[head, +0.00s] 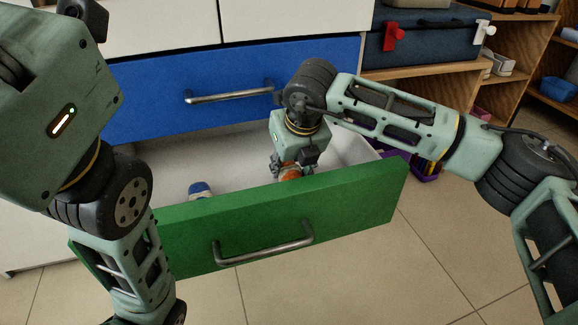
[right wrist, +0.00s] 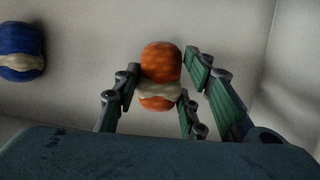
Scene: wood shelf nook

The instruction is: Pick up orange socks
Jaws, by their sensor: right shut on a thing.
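The orange socks (head: 290,172) are a rolled bundle with a cream band, inside the open green-fronted drawer (head: 290,212). They also show in the right wrist view (right wrist: 160,64), between the fingers. My right gripper (head: 288,168) reaches down into the drawer and is shut on the orange socks. In the right wrist view my right gripper (right wrist: 160,95) has its fingers on both sides of the bundle. My left arm fills the left of the head view, but its gripper fingers are out of view.
Blue socks (head: 199,189) with a cream band lie in the drawer to the left; they also show in the right wrist view (right wrist: 20,52). A closed blue drawer (head: 160,103) is above. Wooden shelves (head: 505,92) stand at right. Tiled floor in front is clear.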

